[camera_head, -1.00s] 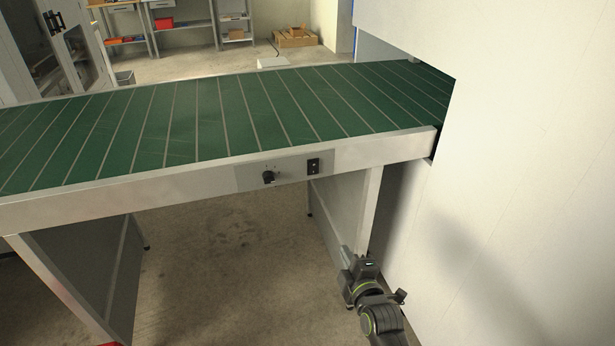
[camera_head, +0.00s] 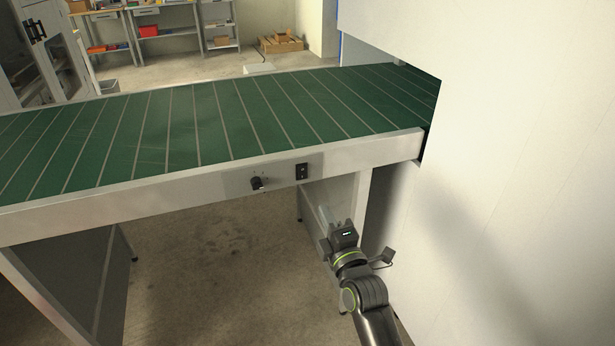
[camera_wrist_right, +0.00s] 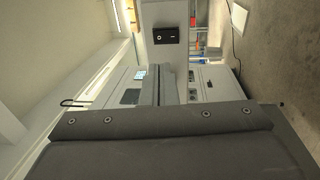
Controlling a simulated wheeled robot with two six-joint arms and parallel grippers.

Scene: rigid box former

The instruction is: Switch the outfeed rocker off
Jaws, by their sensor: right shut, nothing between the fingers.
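The outfeed rocker (camera_head: 302,172) is a small black switch on a grey plate on the conveyor's front side rail. A black rotary knob (camera_head: 257,183) sits to its left on the same plate. In the right wrist view the rocker (camera_wrist_right: 165,36) shows near the top, with white marks on its face. Which way it is pressed is too small to tell. My right gripper (camera_head: 328,216) is below and slightly right of the rocker, apart from it. It is shut and empty; its fingers (camera_wrist_right: 168,72) point toward the panel in the wrist view. My left gripper is out of view.
The green conveyor belt (camera_head: 225,125) runs across the view into an opening in a large pale machine wall (camera_head: 510,200) on the right. A conveyor leg (camera_head: 352,190) stands close behind my right gripper. Open floor (camera_head: 210,270) lies under the conveyor. Shelves stand at the back.

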